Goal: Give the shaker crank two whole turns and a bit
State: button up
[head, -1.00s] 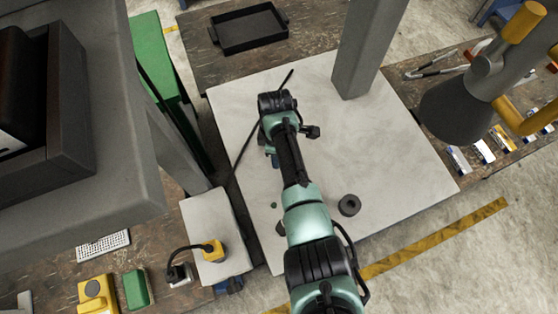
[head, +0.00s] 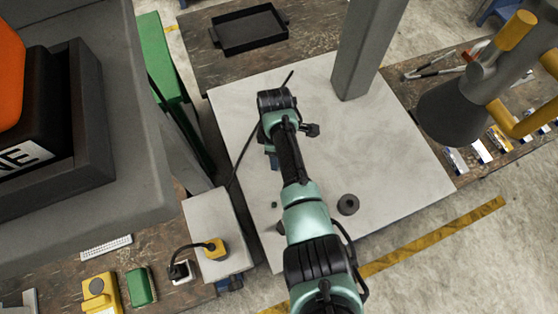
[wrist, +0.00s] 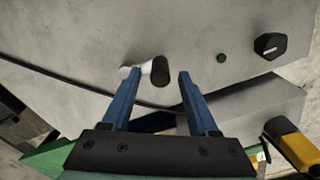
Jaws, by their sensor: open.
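The shaker crank shows in the wrist view as an upright black handle (wrist: 160,70) with a short white arm (wrist: 128,72) on its left, on a pale grey surface. My gripper (wrist: 156,80) is open, its two blue fingers on either side of the handle in the picture. Gaps show on both sides, and I cannot tell the depth between fingertips and handle. The crank is hidden there.
A black pointer knob (wrist: 270,46) and a small green button (wrist: 221,58) are right of the crank. A grey post (head: 366,55) and a black disc (head: 348,204) stand on the pale slab (head: 405,165). A dark lamp-like head (head: 452,112) hangs at right.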

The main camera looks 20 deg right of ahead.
notch_tip(320, 180, up, 4)
jog(key=p, duration=0.3)
jog(key=shift+r+b, duration=0.35)
jog(key=shift+r, duration=0.8)
